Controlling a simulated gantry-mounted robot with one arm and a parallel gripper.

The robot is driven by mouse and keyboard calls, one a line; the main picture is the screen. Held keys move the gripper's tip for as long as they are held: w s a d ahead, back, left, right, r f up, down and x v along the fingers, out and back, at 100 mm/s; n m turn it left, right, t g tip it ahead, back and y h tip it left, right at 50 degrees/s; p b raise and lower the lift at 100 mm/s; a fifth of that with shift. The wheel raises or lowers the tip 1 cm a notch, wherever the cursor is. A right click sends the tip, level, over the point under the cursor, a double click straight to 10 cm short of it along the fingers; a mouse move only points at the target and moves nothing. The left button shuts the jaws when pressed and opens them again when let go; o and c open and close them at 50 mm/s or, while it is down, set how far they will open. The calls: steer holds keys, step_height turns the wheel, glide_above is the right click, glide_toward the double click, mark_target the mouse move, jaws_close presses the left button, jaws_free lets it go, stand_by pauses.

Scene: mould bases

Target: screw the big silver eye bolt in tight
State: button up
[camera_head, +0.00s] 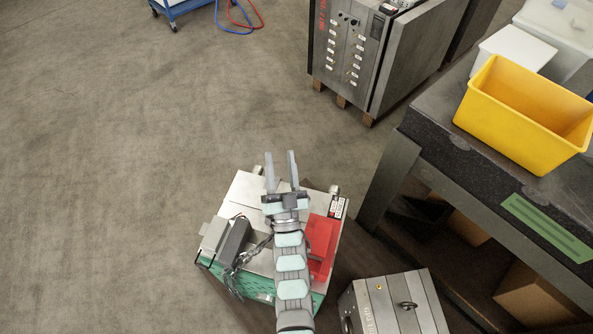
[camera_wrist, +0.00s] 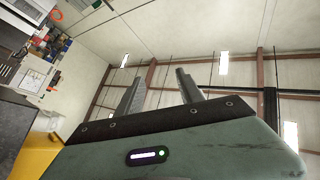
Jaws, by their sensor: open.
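A ring that looks like an eye bolt (camera_head: 408,305) stands on top of the grey mould block (camera_head: 376,308) at the bottom of the head view. I cannot tell how far its thread sits in the block. My gripper (camera_head: 281,156) is open and empty, with its two fingers apart, above and beyond the far edge of a cart-like surface. It is well up and left of the ring, not touching it. In the wrist view my gripper (camera_wrist: 160,77) points up at the ceiling and walls, with nothing between the fingers; no eye bolt shows there.
The cart top (camera_head: 247,190) holds a red block (camera_head: 321,240), a grey vise-like block (camera_head: 235,240) and a chain (camera_head: 241,262) beneath my arm. A dark workbench (camera_head: 480,160) with a yellow bin (camera_head: 520,125) stands right. Floor at left is clear.

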steer(key=w+f+m+g+h+p, duration=0.3)
steer(key=w+f+m+g, duration=0.4)
steer(key=w+f+g, duration=0.7)
steer(key=s+m+g+h, duration=0.1)
steer(key=s+m+g, duration=0.2)
steer(key=s+d+r+m+g+h+p, duration=0.1)
steer(key=s+m+g, duration=0.2)
steer(key=s, duration=0.1)
steer(key=s+d+m+g+h+p, duration=0.1)
steer(key=s+m+g, duration=0.2)
steer(key=m+g, duration=0.1)
steer(key=shift+s+d+r, duration=0.25)
steer(key=shift+s+r, duration=0.1)
steer(key=shift+s, duration=0.05)
steer(key=b+x, duration=0.7)
steer(key=x, duration=0.2)
steer(key=shift+d, duration=0.15)
steer(key=shift+c, duration=0.2)
jaws_close()
